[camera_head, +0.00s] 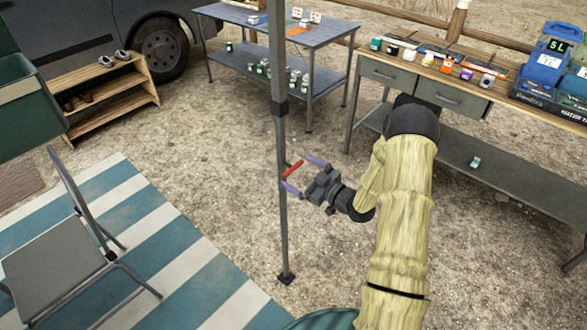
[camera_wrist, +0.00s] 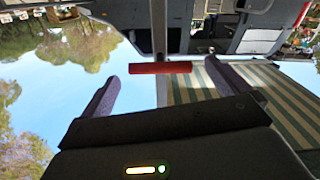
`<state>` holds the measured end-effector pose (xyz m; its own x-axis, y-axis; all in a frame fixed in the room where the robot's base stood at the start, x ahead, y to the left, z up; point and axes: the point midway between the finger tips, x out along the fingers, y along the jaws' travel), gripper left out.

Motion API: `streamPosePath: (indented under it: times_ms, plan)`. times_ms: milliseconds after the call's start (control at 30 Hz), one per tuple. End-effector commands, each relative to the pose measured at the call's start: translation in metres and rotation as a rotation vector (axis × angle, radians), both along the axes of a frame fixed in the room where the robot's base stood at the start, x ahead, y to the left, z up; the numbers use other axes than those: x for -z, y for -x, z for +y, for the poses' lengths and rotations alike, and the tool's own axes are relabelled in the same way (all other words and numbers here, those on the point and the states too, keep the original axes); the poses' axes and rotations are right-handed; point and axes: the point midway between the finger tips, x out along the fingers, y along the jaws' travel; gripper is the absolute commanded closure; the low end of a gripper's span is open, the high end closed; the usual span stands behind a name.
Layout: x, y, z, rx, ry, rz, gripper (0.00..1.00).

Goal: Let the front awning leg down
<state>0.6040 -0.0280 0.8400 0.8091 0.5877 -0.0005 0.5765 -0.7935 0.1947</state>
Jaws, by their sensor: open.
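The awning leg (camera_head: 283,215) is a dark upright pole running from the top of the head view down to a small black foot (camera_head: 286,278) on the gravel. A black collar (camera_head: 280,108) sits partway up it. A red handle (camera_head: 293,169) sticks out from the pole below the collar. My gripper (camera_head: 296,171) is open at the handle, with one purple finger on each side of it. In the wrist view the red handle (camera_wrist: 160,67) lies crosswise between the fingertips of my gripper (camera_wrist: 162,72), with gaps at both ends. I cannot tell how deep it sits.
A striped mat (camera_head: 130,215) and a folding chair (camera_head: 50,265) are at left. A wooden shoe rack (camera_head: 110,88) stands by the van (camera_head: 100,35). A blue-grey table (camera_head: 270,32) and a drawer workbench (camera_head: 410,88) stand behind. Open gravel surrounds the pole.

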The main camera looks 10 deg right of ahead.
Motion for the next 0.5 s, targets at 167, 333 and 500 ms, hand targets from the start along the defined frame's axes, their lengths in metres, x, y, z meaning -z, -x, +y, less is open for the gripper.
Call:
streamPosePath:
  times_ms: [167,333,500]
  plan:
    - [0.001,0.030,-0.023,0.004,-0.001,0.004,0.00]
    - [0.001,0.058,-0.043,0.005,-0.001,0.002,0.00]
    - [0.001,0.085,-0.062,0.004,-0.003,0.003,0.00]
